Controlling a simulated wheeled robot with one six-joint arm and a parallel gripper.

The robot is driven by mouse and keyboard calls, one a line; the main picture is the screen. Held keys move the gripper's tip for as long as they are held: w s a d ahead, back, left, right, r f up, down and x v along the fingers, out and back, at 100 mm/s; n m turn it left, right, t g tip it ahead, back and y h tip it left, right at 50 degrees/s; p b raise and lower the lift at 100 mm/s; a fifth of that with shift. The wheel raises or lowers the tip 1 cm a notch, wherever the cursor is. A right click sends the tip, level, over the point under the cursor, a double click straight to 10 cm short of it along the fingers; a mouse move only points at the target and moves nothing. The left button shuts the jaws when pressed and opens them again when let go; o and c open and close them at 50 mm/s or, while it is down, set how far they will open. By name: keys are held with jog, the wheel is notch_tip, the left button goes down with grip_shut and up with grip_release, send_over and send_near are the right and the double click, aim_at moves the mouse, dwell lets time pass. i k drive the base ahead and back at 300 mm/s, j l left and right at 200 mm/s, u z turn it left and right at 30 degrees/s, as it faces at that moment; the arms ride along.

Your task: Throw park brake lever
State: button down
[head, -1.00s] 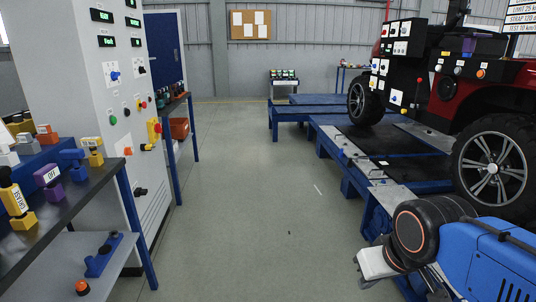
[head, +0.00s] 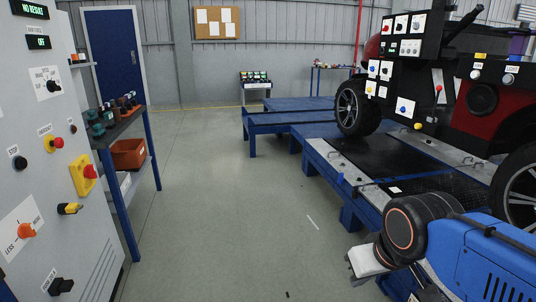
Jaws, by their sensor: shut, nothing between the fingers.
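A red-topped lever (head: 438,88) stands on a pale plate on the black panel at the side of the red vehicle (head: 476,105). It looks like the park brake lever, but its label is too small to read. My arm shows at the lower right, well below and nearer than the lever. Its fingers are not in the picture, so my gripper cannot be seen.
The vehicle stands on a blue platform (head: 350,205) on the right. A grey control cabinet (head: 75,215) and a blue-legged shelf (head: 150,150) line the left. The grey floor (head: 215,190) between them is clear toward the back wall.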

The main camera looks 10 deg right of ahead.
aim_at(439, 88)
jog(key=i+j+z, duration=0.2)
jog(key=i+z, duration=0.3)
jog(key=i+j+z, duration=1.25)
jog(key=j+z, duration=0.2)
jog(key=j, duration=0.25)
